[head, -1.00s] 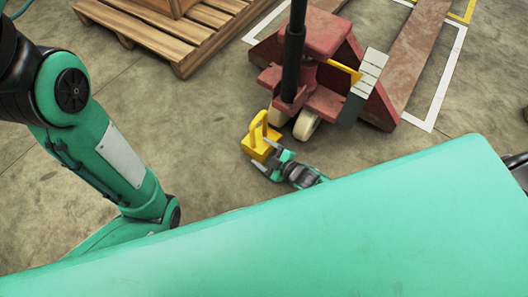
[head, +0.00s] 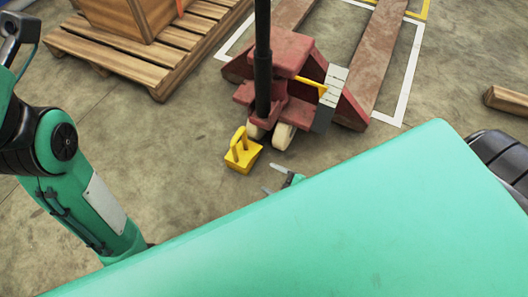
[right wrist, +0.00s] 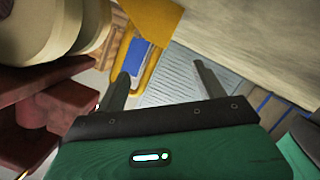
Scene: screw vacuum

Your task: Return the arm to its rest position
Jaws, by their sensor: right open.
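My right gripper (head: 271,179) shows in the head view just past the edge of my green body panel, which hides most of its arm. Its two fingers are spread with nothing between them, and they also show apart in the right wrist view (right wrist: 163,80). A yellow block with an upright handle (head: 243,156) stands on the floor just beyond the fingertips, with a gap between. My left arm (head: 75,180) hangs down at the left of the head view; its gripper is hidden or out of frame.
A red pallet jack (head: 290,75) with a black handle post and pale wheels stands just behind the yellow block. A wooden pallet (head: 165,65) with a crate lies at upper left. A wooden beam (head: 507,100) lies at the right. Concrete floor left of the block is clear.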

